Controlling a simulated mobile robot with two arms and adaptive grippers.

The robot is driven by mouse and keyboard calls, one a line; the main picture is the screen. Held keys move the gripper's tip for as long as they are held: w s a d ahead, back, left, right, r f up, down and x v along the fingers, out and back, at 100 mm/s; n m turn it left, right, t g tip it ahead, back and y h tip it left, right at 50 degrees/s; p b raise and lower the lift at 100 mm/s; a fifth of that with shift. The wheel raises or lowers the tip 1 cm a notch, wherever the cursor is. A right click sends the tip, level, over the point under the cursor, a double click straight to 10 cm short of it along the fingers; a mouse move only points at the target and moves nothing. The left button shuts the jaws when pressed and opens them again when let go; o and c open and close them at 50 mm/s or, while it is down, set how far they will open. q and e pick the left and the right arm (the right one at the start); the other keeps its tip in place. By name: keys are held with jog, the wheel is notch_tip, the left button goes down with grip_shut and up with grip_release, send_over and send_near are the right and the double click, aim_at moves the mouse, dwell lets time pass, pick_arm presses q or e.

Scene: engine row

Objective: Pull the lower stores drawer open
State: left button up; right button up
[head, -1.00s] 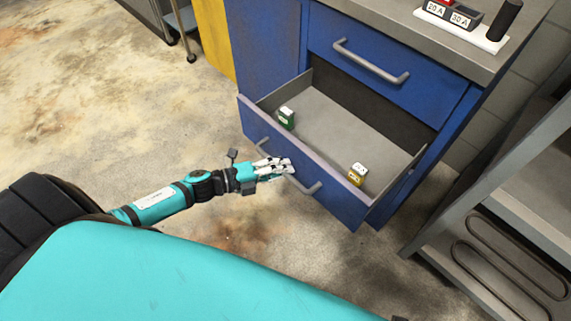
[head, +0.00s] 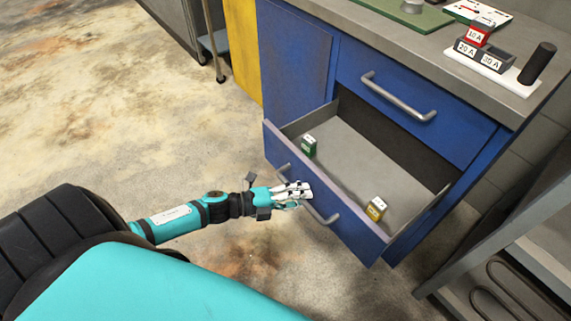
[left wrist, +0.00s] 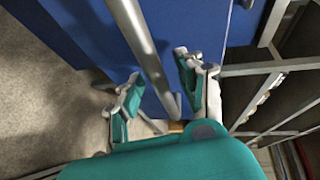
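The lower stores drawer (head: 350,218) stands pulled out of the blue cabinet, with its grey inside showing. Its bar handle (head: 322,214) is partly hidden by my left gripper (head: 304,195). In the left wrist view the handle bar (left wrist: 146,52) runs between the two fingers of my left gripper (left wrist: 160,85). The fingers are apart, with visible gaps to the bar, so the gripper is open around the handle. A green block (head: 309,146) and a yellow block (head: 375,209) lie in the drawer. My right gripper is not in view.
The upper drawer (head: 400,110) is shut. The worktop (head: 410,52) carries a fuse holder with labelled blocks (head: 480,52) and a green mat (head: 405,15). A grey shelf rack (head: 510,235) stands close on the right. The floor (head: 130,110) to the left is clear.

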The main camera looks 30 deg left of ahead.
pick_arm(q)
jog(key=v, duration=1.1)
jog(key=shift+s+r, duration=0.15)
jog(key=shift+s, duration=0.1)
jog(key=shift+a, duration=0.1)
